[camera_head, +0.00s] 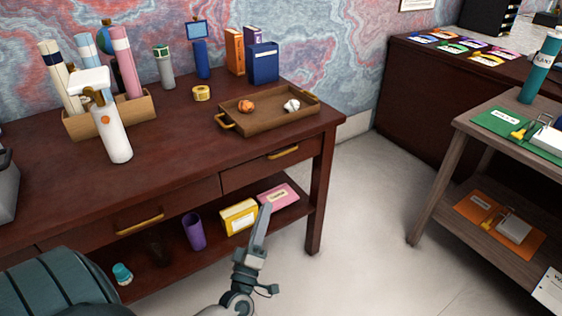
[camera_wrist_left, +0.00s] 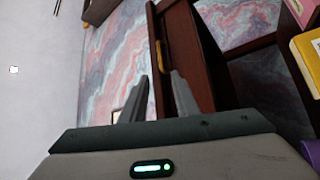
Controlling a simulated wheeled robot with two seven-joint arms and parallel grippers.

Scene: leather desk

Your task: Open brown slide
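The dark brown desk has two drawers in its front. The right drawer (camera_head: 243,174) has a gold handle (camera_head: 284,152) and looks closed, its front flush with the desk. The left drawer (camera_head: 90,238) also looks closed, with its own gold handle (camera_head: 140,223). My left gripper (camera_head: 265,210) is in front of the desk, below the right drawer's handle in the picture. In the left wrist view my left gripper (camera_wrist_left: 159,77) is open and empty, its fingers apart, with a gold handle (camera_wrist_left: 160,56) just beyond the gap. My right gripper is out of view.
On the desk stand a wooden tray (camera_head: 229,102), a white bottle (camera_head: 115,135) and several rolled tubes. The shelf under the drawers holds a yellow box (camera_head: 239,217), a pink box (camera_head: 278,196) and a purple cup (camera_head: 194,231). The floor (camera_head: 350,240) right of the desk is clear.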

